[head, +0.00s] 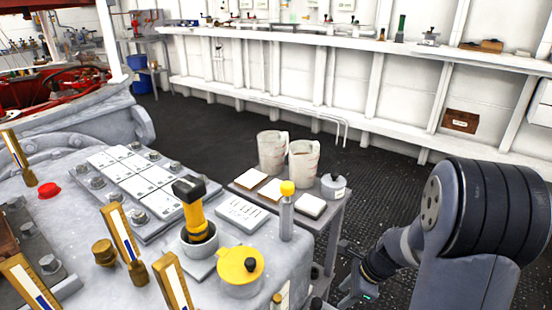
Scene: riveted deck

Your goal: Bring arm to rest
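My arm is at the lower right of the head view, bent, with its large dark joint nearest the camera. My gripper (350,285) hangs low beside the grey side table (335,232), over the dark floor. It is small and dark here, and its fingers are partly hidden, so I cannot tell whether it is open or shut. I see nothing clearly held in it.
Two translucent jugs (304,163) stand on the side table. A grey machine (70,215) fills the left, bearing a yellow-handled tool (193,212), a yellow-capped pot (240,268) and brass gauges. Open floor (215,125) lies behind; a white shelf (350,42) runs along the wall.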

